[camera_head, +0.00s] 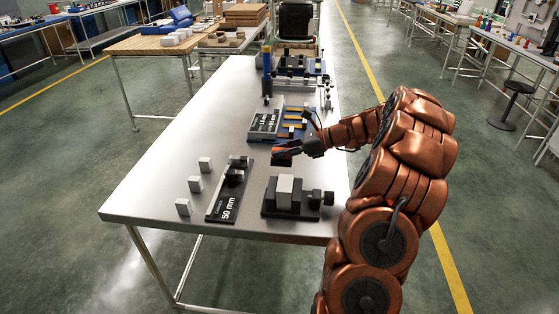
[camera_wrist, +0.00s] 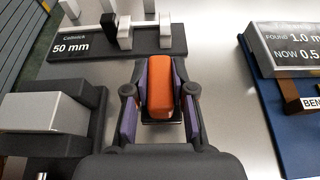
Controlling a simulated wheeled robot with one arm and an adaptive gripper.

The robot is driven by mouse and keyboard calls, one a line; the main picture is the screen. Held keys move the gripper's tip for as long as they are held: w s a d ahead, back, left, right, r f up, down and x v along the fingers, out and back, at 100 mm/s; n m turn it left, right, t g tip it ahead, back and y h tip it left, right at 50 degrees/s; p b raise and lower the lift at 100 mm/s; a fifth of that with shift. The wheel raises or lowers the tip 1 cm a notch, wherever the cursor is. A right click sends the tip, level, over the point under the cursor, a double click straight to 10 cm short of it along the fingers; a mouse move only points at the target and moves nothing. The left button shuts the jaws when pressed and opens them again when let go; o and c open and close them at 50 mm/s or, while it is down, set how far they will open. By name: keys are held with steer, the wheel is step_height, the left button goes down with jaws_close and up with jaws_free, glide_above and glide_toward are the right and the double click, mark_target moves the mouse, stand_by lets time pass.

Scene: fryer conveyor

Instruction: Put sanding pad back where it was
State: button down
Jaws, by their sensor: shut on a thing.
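The sanding pad (camera_wrist: 161,88) is an orange block with a dark underside. My gripper (camera_wrist: 160,108) is shut on it, with a purple-lined finger on either side. In the head view my gripper (camera_head: 285,151) is over the metal table, between the vise and the blue board. The blue board (camera_head: 296,137) carries several tools, with a grey display (camera_head: 265,123) at its left. In the wrist view the board (camera_wrist: 272,115) is at the right. I cannot tell whether the pad touches the table.
A dark vise (camera_head: 267,207) holds a grey block (camera_head: 285,190) at the table's near side. A black "50 mm" plate (camera_head: 222,206) stands left of it, with several small white blocks (camera_head: 195,184) further left. The table's left side is clear.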

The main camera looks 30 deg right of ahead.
mark_target(280, 161)
steer(key=shift+w+a+f, duration=0.2)
steer(key=shift+w+a, duration=0.1)
steer(key=shift+a, duration=0.1)
steer(key=shift+d+f, duration=0.1)
steer(key=shift+f, duration=1.5)
steer(key=c, duration=1)
jaws_free()
steer(key=shift+f, duration=0.1)
steer(key=shift+s+d+r, duration=0.3)
steer(key=v, duration=1.1)
